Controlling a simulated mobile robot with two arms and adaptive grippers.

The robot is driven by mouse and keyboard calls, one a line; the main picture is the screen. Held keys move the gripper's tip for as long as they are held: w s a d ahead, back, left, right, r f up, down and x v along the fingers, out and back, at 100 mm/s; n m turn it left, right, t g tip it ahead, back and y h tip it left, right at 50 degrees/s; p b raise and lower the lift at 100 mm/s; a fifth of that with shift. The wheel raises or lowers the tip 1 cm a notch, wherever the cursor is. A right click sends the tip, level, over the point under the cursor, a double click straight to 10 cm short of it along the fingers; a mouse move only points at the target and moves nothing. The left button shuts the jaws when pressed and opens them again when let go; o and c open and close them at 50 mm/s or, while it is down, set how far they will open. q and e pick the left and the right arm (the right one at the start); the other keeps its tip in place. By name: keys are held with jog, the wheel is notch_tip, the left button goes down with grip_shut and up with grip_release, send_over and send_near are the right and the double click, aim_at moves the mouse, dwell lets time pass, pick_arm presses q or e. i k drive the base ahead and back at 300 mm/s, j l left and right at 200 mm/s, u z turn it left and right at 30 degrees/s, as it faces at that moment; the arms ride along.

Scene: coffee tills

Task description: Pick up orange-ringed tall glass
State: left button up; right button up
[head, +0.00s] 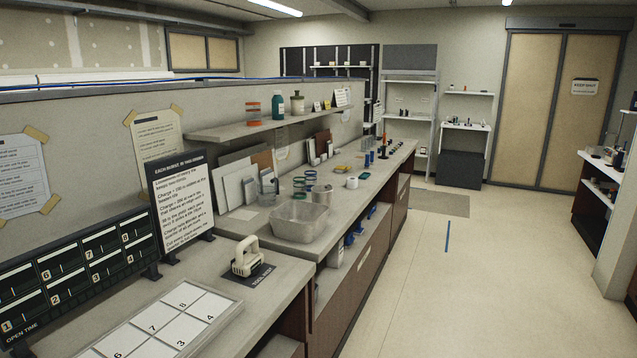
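A clear tall vessel with orange bands at its top and bottom (253,112) stands upright on the wall shelf (225,130) above the counter, near the shelf's left part. It looks like the orange-ringed tall glass, but it is small and its details are hard to tell. A teal bottle (278,108) and a pale dark-capped bottle (297,105) stand to its right. Neither of my grippers is in view.
Below the shelf, a grey tub (300,221), green-ringed glassware (305,180) and leaning boards (235,186) crowd the counter. A handled block (246,257) and a numbered panel (165,325) lie nearer. The floor (440,290) to the right is clear.

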aim_at(253, 109)
jog(key=i+l+u, duration=0.8)
jog(key=i+l, duration=0.15)
jog(key=l, duration=0.1)
